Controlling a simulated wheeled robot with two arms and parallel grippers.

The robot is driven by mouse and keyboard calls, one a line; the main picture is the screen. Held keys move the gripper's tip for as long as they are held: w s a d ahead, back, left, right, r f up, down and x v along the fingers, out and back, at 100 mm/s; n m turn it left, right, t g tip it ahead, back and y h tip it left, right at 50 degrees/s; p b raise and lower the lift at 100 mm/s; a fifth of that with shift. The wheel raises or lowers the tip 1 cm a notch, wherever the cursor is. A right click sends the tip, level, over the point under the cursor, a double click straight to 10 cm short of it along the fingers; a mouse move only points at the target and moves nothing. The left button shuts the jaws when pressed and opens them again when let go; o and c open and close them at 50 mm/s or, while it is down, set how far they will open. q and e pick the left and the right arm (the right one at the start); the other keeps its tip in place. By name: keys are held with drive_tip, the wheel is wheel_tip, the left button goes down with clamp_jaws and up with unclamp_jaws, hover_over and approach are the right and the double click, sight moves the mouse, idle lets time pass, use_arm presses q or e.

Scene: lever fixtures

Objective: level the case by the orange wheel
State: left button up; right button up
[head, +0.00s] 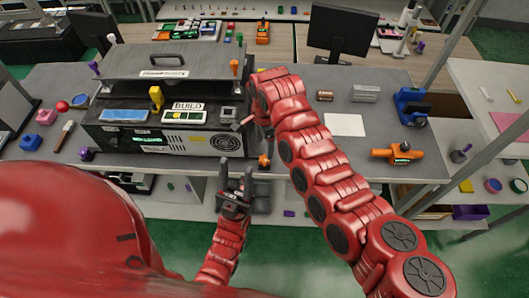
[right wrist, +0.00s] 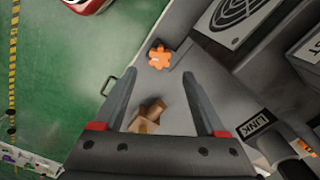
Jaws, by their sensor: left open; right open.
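The case (head: 150,142) is a dark box with a front panel, a fan grille and a grey top plate with a handle; it stands on the bench and looks slightly tilted in the head view. The orange wheel (head: 263,160) sits low by its right front corner and shows in the right wrist view (right wrist: 159,58) as a lobed knob. My right gripper (right wrist: 160,85) is open and empty, with the wheel beyond its fingertips, apart from them. My left gripper (head: 236,188) is open and empty, below the bench front, away from the wheel.
A blue device (head: 411,106) and an orange tool (head: 398,153) lie on the right of the bench. A brown block (right wrist: 150,112) shows between my right fingers. Open green floor lies in front.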

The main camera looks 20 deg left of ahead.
sight(264, 158)
wheel_tip(264, 158, down, 7)
drive_tip(key=shift+p, duration=0.45)
clamp_jaws()
